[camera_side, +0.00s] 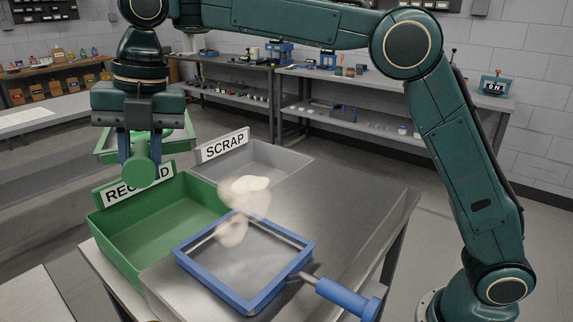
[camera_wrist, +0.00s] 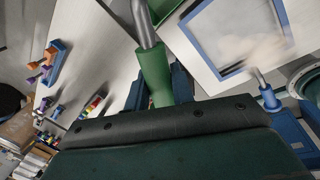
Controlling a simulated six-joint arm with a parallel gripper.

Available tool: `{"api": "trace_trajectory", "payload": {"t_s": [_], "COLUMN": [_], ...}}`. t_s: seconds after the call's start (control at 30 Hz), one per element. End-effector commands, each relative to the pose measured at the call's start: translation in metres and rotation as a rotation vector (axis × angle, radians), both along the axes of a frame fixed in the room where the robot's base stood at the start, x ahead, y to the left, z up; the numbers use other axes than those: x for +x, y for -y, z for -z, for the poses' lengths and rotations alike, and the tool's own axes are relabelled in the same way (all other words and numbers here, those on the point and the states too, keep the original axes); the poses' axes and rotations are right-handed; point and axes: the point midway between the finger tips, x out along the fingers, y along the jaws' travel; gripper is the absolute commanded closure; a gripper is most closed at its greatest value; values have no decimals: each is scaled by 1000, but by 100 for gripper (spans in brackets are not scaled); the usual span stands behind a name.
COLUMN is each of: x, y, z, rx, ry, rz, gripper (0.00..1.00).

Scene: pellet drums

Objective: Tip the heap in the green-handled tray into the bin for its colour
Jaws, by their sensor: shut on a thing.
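My gripper (camera_side: 140,165) is shut on the green handle (camera_side: 146,172) at the left, in front of the green-framed tray (camera_side: 112,152). The handle (camera_wrist: 154,72) and its metal rod also show in the wrist view. The tray is held up beyond the green bin and looks roughly level; my gripper hides much of it and I see no heap in it. The green bin (camera_side: 163,238) has a sign that reads as REGRIND, partly covered by the handle. The grey bin (camera_side: 285,162), signed SCRAP, stands behind it. Both bins look empty where visible.
A blue-framed tray (camera_side: 243,298) with a blue handle (camera_side: 342,295) lies on the metal table (camera_side: 365,215). A blurred pale mass (camera_side: 240,208) shows at its back edge; whether it rests or is airborne is unclear. Shelves stand behind. The table's right side is clear.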

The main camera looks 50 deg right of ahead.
Motion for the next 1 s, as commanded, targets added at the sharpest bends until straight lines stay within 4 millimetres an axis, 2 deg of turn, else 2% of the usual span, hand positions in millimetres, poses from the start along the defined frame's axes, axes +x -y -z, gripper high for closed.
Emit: {"api": "trace_trajectory", "payload": {"t_s": [0.47,1.0], "x": [-2,-4], "y": [0,8], "z": [0,8], "rx": [29,166], "ry": [9,98], "rz": [-1,2], "gripper": [100,100]}}
